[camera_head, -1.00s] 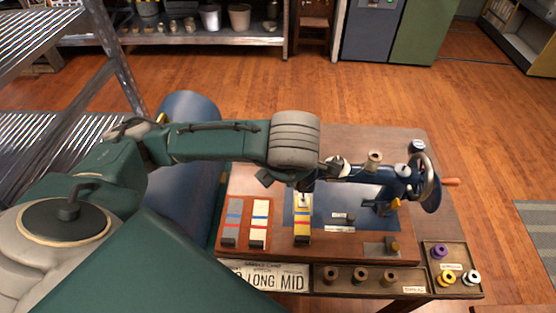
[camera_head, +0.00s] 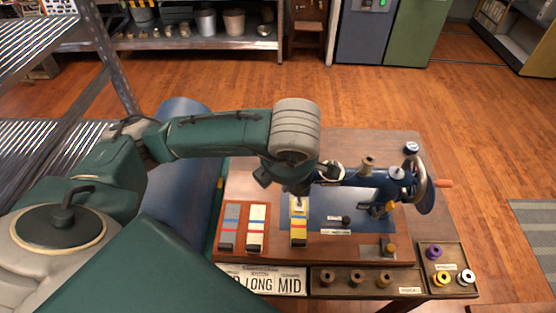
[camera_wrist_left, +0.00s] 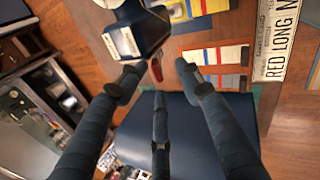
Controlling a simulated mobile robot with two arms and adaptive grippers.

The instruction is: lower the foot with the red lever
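The dark blue sewing machine (camera_head: 378,178) stands on a wooden base, its handwheel at the right. In the left wrist view the red lever (camera_wrist_left: 156,71) sticks out by the dark blue machine head (camera_wrist_left: 140,34). My left gripper (camera_wrist_left: 158,80) has its fingers spread around the lever's end, with gaps visible. In the head view my left wrist hides the lever, and I cannot make out the foot clearly. My right gripper is in neither view.
Two striped strips (camera_head: 229,236) (camera_head: 256,236) lie left of the machine. A sign (camera_head: 273,281) reads LONG MID. A front tray (camera_head: 340,290) holds brown spools; a right tray (camera_head: 434,281) holds coloured ones.

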